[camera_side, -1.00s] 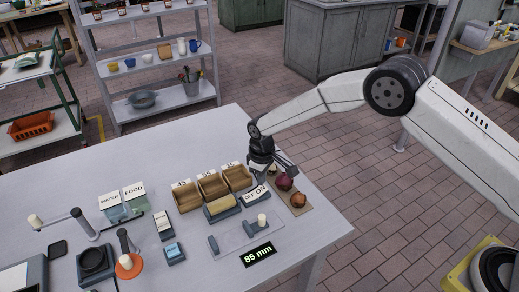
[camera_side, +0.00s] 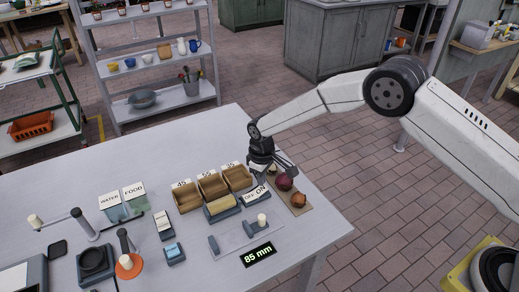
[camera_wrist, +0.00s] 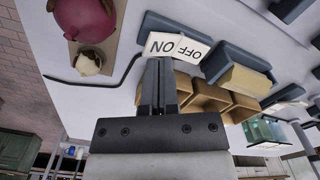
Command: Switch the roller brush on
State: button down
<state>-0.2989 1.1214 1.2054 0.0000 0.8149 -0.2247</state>
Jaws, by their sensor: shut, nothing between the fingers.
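The rocker switch with OFF and ON labels (camera_side: 254,194) sits on a dark base on the grey table, and it also shows in the wrist view (camera_wrist: 178,46). The roller brush (camera_side: 220,205), a pale yellow roller in a dark holder, lies just left of the switch; the wrist view shows it too (camera_wrist: 244,80). My gripper (camera_wrist: 159,62) is shut and empty. Its tips are at the edge of the ON half in the wrist view; I cannot tell whether they touch it. In the side view the gripper (camera_side: 266,176) is above and behind the switch.
Several wooden bins (camera_side: 211,186) stand behind the roller. A sliding gauge (camera_side: 235,237) and its 85 mm display (camera_side: 258,255) lie in front.

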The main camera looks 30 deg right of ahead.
aim_at(263, 188)
jog(key=shift+f, duration=1.4)
dwell(1.3)
jog(key=shift+r, duration=3.5)
jog(key=shift+d+r, duration=0.1)
jog(key=shift+s+d+r, duration=0.1)
jog(key=shift+d+r, duration=0.05)
jog(key=shift+r, duration=0.05)
jog(key=s+d+r+m+t, duration=0.1)
jog(key=s+d+r+m, duration=0.1)
jog(key=s+d, duration=0.3)
jog(key=s+d+r+m, duration=0.2)
jog(key=s+d+r, duration=0.3)
jog(key=s, duration=0.7)
jog(key=s+d+r+m+t, duration=0.1)
jog(key=s+d+r+m, duration=0.1)
jog(key=s+d, duration=0.4)
jog(key=s+r, duration=0.1)
jog(key=s, duration=0.2)
jog(key=shift+r+t, duration=0.25)
jog(key=shift+t, duration=0.05)
